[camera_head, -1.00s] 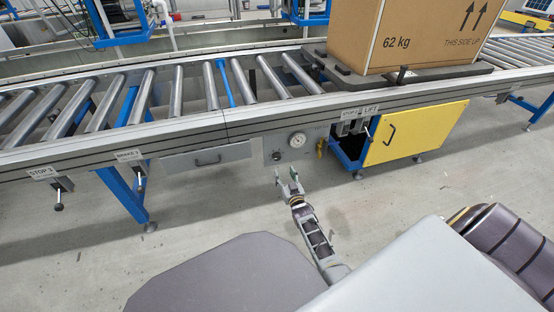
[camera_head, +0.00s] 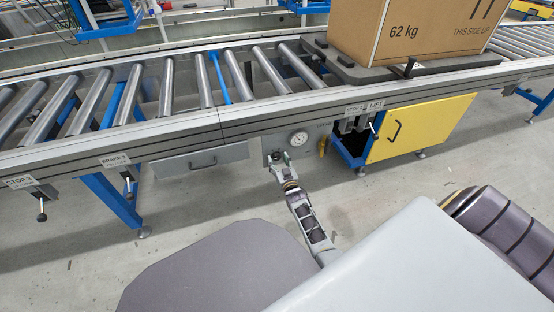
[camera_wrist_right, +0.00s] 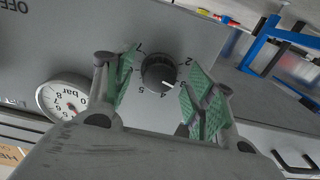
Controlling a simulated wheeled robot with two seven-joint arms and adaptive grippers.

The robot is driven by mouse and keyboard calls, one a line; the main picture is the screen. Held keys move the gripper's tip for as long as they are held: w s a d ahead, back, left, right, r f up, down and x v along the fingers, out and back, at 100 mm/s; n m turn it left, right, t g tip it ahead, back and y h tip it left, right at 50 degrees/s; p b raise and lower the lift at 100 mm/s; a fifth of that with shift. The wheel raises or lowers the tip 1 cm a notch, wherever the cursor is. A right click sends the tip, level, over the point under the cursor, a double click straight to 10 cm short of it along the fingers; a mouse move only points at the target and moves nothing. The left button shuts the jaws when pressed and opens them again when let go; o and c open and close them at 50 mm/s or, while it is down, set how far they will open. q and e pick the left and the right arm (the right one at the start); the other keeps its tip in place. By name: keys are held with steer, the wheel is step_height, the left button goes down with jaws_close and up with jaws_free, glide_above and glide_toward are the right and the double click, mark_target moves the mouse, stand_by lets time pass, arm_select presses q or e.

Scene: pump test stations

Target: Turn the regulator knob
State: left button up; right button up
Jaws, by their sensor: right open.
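The regulator knob (camera_wrist_right: 159,73) is a black ribbed dial with a white pointer, on a grey panel with numbers around it. In the right wrist view the pointer lies between 3 and 4. My right gripper (camera_wrist_right: 160,88) is open, with one green-padded finger on each side of the knob and a gap to each. In the head view my right gripper (camera_head: 278,160) is at the panel and mostly hides the knob. A round pressure gauge (camera_head: 299,139) sits beside it, also in the right wrist view (camera_wrist_right: 62,98). My left gripper is not in view.
The roller conveyor (camera_head: 225,123) runs above the panel, carrying a cardboard box (camera_head: 400,35). A grey drawer (camera_head: 199,161) is to the left. The floor in front is clear.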

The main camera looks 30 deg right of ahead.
steer(key=shift+w, duration=0.1)
steer(key=c, duration=1)
